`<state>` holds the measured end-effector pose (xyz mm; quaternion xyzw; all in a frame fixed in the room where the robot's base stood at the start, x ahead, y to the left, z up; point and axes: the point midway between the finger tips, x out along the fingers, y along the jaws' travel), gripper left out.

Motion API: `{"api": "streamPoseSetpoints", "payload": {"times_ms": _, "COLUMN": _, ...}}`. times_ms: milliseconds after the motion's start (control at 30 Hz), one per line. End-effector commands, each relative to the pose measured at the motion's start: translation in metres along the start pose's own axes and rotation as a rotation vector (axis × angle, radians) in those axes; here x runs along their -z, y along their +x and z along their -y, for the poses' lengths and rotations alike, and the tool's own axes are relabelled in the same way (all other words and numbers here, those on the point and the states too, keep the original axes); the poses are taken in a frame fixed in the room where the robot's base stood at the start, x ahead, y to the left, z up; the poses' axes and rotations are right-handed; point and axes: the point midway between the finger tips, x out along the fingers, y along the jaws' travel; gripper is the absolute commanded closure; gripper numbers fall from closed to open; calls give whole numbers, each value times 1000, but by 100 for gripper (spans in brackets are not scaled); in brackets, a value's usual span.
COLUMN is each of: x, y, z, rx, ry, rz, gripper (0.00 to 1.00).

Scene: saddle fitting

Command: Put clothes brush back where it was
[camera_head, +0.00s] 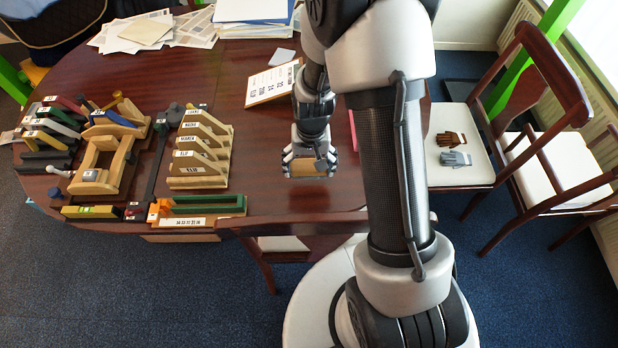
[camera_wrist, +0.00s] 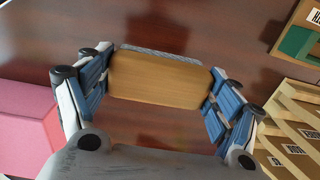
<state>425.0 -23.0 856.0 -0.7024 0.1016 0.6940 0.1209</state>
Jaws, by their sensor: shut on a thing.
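The clothes brush (camera_head: 305,168) is a flat wooden block held in my gripper (camera_head: 310,163), above the dark wood table right of the labelled wooden rack. In the wrist view the brush's tan wooden back (camera_wrist: 160,80) spans between the two blue-padded fingers, with a strip of grey bristles along its far edge. My gripper is shut on the brush at its two ends. Its exact height above the table is hard to tell. A wooden holder with a green slot (camera_head: 208,203) stands at the table's near edge, left of my gripper, with a white label in front.
A slatted wooden rack (camera_head: 200,150) with name labels stands left of my gripper. Further left are a wooden frame (camera_head: 103,165) and several tools. A label board (camera_head: 272,84) lies behind. A pink block (camera_wrist: 25,125) shows in the wrist view. Table between rack and arm is bare.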

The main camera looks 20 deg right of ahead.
Motion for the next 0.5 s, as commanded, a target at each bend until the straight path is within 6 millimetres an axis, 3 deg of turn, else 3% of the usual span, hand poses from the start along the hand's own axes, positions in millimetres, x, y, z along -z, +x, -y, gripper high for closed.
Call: {"api": "streamPoseSetpoints", "payload": {"times_ms": 500, "x": 0, "y": 52, "z": -1, "rx": 0, "ry": -1, "rz": -1, "gripper": 52}}
